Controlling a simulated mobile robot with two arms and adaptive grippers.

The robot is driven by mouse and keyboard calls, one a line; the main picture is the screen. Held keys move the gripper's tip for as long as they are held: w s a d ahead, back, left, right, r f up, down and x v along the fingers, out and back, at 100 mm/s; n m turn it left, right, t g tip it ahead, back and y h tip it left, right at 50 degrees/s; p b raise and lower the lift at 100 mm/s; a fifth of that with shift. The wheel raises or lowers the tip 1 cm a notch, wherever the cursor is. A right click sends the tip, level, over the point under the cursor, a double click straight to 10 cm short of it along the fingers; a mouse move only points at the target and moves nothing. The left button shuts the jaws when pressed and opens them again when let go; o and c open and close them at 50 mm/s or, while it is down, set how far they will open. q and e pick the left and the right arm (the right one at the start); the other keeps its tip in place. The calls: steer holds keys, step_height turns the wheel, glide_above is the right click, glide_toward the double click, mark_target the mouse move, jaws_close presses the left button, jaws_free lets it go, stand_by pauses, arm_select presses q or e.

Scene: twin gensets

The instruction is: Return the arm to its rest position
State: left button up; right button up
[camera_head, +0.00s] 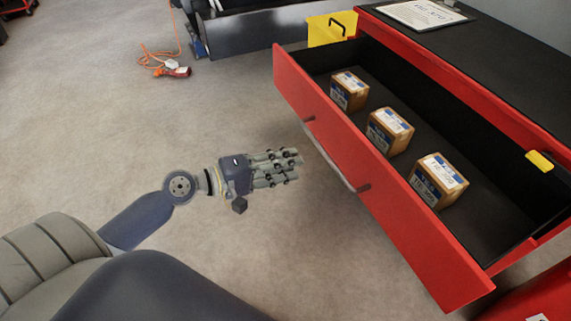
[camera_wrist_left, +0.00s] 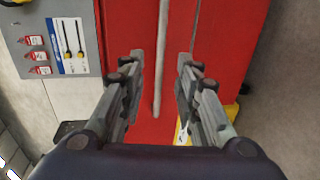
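My left gripper (camera_head: 298,165) reaches in from the left in the head view, above the floor and just left of the open red drawer (camera_head: 345,140). Its fingers point toward the drawer's front. The drawer's bar handle (camera_head: 335,162) is close to the fingertips in the head view. The handle (camera_wrist_left: 162,60) also shows between the fingers in the wrist view, apart from them. My right gripper is not in view.
Three small cardboard boxes, including the middle one (camera_head: 390,130), sit in the open drawer. A clipboard (camera_head: 422,14) lies on the black cabinet top. An orange cable (camera_head: 158,55) lies on the floor at the back left.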

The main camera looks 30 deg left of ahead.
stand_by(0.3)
arm_select(q)
steer(key=s+d+f+m+g+y, duration=0.1)
steer(key=s+f+m+g+y, duration=0.4)
steer(key=f, duration=0.6)
steer(key=s+d+f+m+g+y, duration=0.1)
steer(key=s+f+m+g, duration=0.15)
steer(key=s+f, duration=0.65)
steer(key=s+d+f+m+g+y, duration=0.25)
steer(key=s+f+m, duration=0.25)
steer(key=f, duration=0.7)
steer(key=s+a+f+g+p, duration=0.1)
steer(key=s+a+f+p, duration=0.1)
steer(key=s+p, duration=0.7)
steer(key=s+a+f+p, duration=0.2)
steer(key=s+f+p, duration=0.3)
steer(key=s+p, duration=0.4)
steer(key=shift+s+a+m+g+y, duration=0.3)
steer(key=shift+s+m+g+y, duration=0.1)
steer(key=shift+s, duration=0.6)
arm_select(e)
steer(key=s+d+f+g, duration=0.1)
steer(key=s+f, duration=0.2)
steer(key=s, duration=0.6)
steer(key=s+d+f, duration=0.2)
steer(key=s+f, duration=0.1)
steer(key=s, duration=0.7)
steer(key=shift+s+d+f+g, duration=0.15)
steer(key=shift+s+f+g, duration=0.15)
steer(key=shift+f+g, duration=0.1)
